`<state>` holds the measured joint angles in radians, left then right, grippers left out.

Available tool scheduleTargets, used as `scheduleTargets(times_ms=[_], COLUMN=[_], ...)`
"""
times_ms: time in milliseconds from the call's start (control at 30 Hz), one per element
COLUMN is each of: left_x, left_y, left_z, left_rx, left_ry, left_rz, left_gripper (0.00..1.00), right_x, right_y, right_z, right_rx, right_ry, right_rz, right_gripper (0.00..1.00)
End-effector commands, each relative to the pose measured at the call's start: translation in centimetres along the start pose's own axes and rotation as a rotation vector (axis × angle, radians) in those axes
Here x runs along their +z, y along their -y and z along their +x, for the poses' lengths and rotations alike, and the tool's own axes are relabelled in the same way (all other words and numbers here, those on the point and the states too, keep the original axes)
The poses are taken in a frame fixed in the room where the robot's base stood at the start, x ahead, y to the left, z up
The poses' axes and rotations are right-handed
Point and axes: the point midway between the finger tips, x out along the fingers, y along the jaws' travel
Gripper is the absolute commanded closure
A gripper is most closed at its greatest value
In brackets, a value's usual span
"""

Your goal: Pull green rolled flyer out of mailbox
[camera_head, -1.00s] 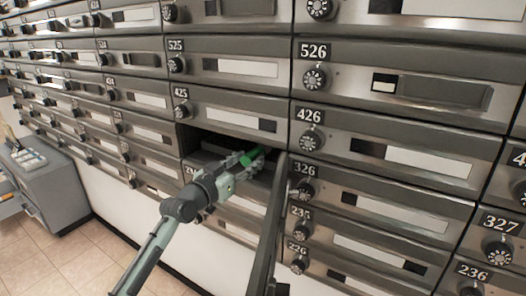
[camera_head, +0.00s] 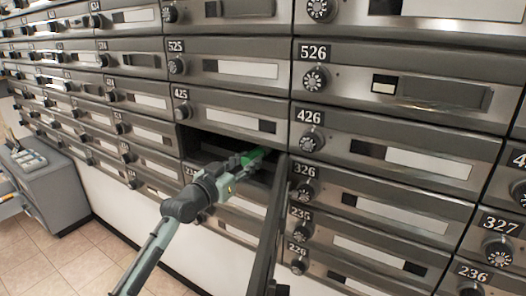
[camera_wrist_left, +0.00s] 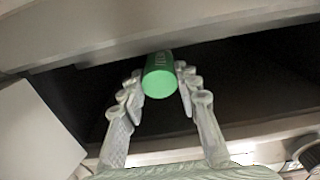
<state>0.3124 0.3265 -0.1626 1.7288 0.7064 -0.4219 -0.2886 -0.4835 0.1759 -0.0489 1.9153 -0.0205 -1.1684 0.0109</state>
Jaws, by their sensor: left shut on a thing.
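The green rolled flyer (camera_head: 252,156) lies in the mouth of the open mailbox (camera_head: 200,141) below box 425. In the left wrist view the flyer (camera_wrist_left: 159,78) shows its round green end towards me, and its far part is hidden in the dark box. My left gripper (camera_head: 238,163) is at the opening. In the left wrist view its two fingers (camera_wrist_left: 160,88) are on both sides of the flyer, shut on it. My right gripper is not in view.
The mailbox's open door (camera_head: 268,235) sticks out just right of my left gripper. Closed mailboxes with dials surround the opening. A grey cabinet (camera_head: 52,190) stands on the floor at the left.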

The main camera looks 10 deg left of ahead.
Motion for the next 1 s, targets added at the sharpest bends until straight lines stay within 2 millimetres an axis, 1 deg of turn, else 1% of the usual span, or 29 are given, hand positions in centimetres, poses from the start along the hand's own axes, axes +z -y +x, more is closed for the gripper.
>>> scheduleTargets(times_ms=[100,233,333,700,1000], left_x=[-0.5,-0.6,-0.6,-0.6,-0.4], left_y=[0.0,0.0,0.1,0.0,0.0], left_z=[0.0,0.0,-0.7,-5.8,-10.1], left_rx=[0.0,0.0,-0.001,0.0,0.0], left_ry=[0.0,0.0,0.002,0.002,0.001], left_rz=[0.001,0.001,0.001,0.002,0.001], left_gripper=[0.96,0.96,0.96,0.96,0.96], right_x=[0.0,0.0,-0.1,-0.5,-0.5], right_y=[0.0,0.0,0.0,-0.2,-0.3], right_z=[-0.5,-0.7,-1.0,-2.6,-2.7], right_rx=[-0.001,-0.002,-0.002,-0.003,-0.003], right_ry=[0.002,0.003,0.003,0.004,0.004], right_rz=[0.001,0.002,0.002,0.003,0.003], right_gripper=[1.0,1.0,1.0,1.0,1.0])
